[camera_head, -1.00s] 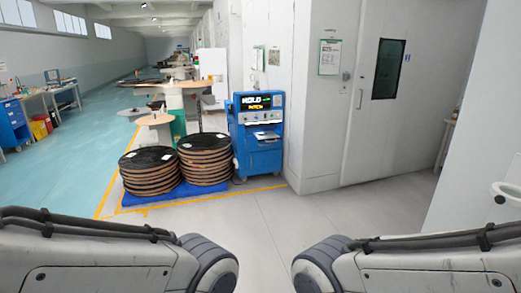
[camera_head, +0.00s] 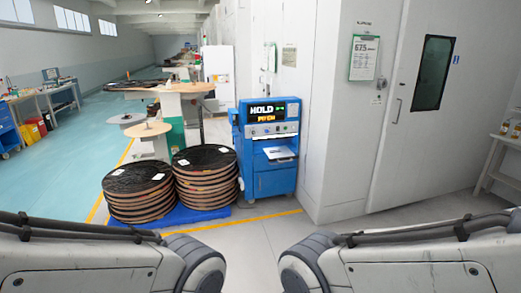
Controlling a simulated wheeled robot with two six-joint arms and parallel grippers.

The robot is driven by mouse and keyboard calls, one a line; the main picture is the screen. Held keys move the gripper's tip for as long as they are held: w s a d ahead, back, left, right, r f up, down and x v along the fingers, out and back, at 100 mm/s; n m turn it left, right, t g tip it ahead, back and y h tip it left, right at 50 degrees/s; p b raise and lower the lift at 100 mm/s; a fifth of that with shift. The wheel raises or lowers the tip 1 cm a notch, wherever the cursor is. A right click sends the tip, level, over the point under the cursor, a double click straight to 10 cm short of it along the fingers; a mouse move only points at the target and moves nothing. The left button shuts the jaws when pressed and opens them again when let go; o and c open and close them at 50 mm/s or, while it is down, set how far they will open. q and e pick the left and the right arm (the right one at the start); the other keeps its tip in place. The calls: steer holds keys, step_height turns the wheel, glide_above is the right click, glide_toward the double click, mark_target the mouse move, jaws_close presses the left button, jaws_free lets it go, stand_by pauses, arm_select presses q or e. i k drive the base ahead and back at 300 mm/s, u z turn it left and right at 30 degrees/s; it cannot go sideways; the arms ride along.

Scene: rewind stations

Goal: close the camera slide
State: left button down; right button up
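I cannot make out a camera slide in this view. A blue cabinet machine (camera_head: 268,150) stands ahead, just right of the stacked reels, with a lit display (camera_head: 272,110) that reads HOLD on its top line. Neither gripper is in the picture.
Two stacks of dark reels (camera_head: 205,158) stand on a blue pallet (camera_head: 195,216) left of the machine. A grey wall and a door (camera_head: 430,100) are at the right, with a small table (camera_head: 503,160).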

mark_target(282, 153)
steer(key=z, duration=0.05)
steer(key=i, duration=2)
steer(key=z, duration=0.35)
steer(key=i, duration=2.6)
steer(key=z, duration=0.25)
